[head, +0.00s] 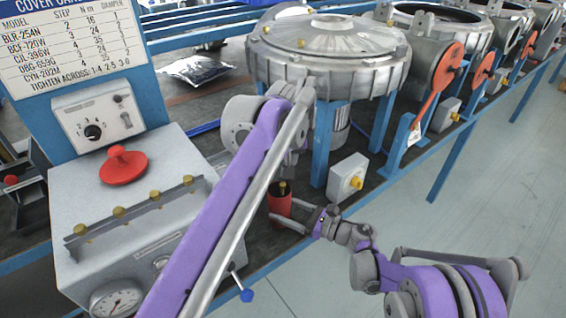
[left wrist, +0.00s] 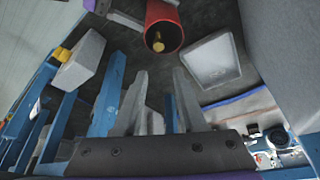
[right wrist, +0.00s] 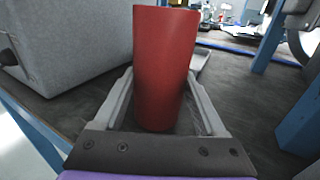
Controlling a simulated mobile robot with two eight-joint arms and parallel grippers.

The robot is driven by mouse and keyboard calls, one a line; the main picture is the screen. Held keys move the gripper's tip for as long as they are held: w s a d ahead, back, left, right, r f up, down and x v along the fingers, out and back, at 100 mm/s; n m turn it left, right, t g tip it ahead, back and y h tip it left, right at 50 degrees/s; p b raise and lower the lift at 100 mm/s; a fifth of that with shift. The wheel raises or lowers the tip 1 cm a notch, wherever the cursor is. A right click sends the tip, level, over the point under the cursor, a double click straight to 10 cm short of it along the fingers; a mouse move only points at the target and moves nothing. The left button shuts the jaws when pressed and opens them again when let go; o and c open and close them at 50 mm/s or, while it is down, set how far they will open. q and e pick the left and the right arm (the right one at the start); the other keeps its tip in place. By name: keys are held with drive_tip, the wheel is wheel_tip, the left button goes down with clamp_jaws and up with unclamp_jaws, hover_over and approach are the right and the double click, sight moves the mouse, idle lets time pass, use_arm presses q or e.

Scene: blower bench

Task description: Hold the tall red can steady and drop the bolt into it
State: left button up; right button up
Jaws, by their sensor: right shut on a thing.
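A grey box with a yellow knob (head: 348,178) stands right of the can. A grey console with a red knob (head: 122,165) is on the left. A large round blower housing (head: 325,50) on blue legs stands behind. A pale tray (left wrist: 209,60) lies beside the can.

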use_arm(q)
drive_tip(key=shift+o, duration=0.8)
drive_tip(key=v, duration=1.2)
use_arm(e)
drive_tip(key=o, duration=1.3)
drive_tip(key=shift+d, duration=0.1)
